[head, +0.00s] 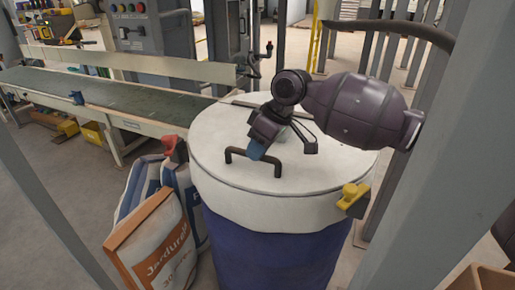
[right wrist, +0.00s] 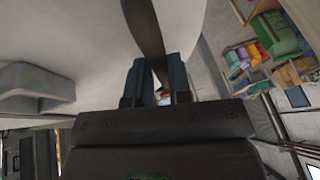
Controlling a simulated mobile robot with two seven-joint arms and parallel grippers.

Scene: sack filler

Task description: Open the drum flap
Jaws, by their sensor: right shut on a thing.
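The drum (head: 270,240) has a dark blue body and a wide white upper rim. Its round white lid or flap (head: 215,130) lies flat on top, with a dark strip across its far part. A dark bar handle (head: 236,153) stands up near the front of the lid. My right gripper (head: 260,150) reaches down from the right to this handle, its blue fingertips at the bar. In the right wrist view the fingers (right wrist: 160,85) are shut on the dark bar (right wrist: 147,30). My left gripper is not in view.
A red-topped clamp (head: 175,148) sits at the drum's left rim and a yellow one (head: 352,195) at its right. Filled sacks (head: 155,235) lean at the left. A conveyor (head: 110,100) runs behind. A grey post (head: 440,160) stands close at the right.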

